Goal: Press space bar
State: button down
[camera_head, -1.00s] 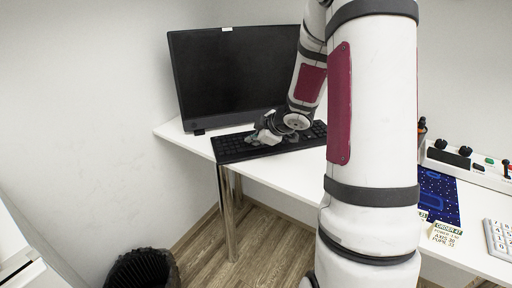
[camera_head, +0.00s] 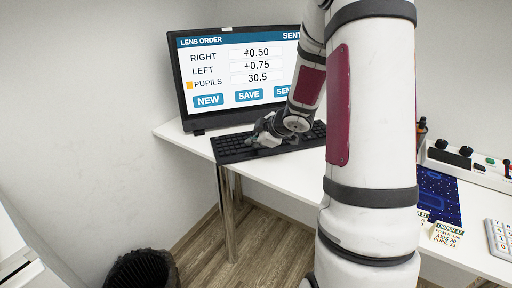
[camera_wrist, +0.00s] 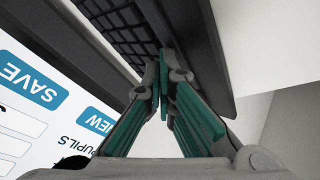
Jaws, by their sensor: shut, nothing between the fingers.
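A black keyboard (camera_head: 232,149) lies on the white table in front of the monitor. It also shows in the wrist view (camera_wrist: 125,25). My gripper (camera_head: 262,141) is over the keyboard's middle part. In the wrist view my gripper (camera_wrist: 163,72) is shut, its teal-padded fingers together with nothing between them. The fingertips are at or just above the keyboard's near-edge strip; I cannot tell whether they touch. The space bar cannot be made out; the fingers and arm hide part of the keys. The monitor (camera_head: 240,113) is lit with a "LENS ORDER" page, also in the wrist view (camera_wrist: 30,110).
The white table (camera_head: 285,172) has a clear strip in front of the keyboard. To the right are a control box (camera_head: 465,165), a blue patterned mat (camera_head: 440,195), paper order cards (camera_head: 448,234) and a white keypad (camera_head: 499,238). A black bin (camera_head: 140,270) stands on the floor.

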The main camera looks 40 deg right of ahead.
aim_at(254, 149)
jog(key=shift+r, duration=0.1)
jog(key=shift+r+p, duration=0.8)
jog(key=shift+p, duration=0.2)
notch_tip(254, 149, up, 5)
jog(key=p, duration=0.5)
jog(key=shift+p, duration=0.35)
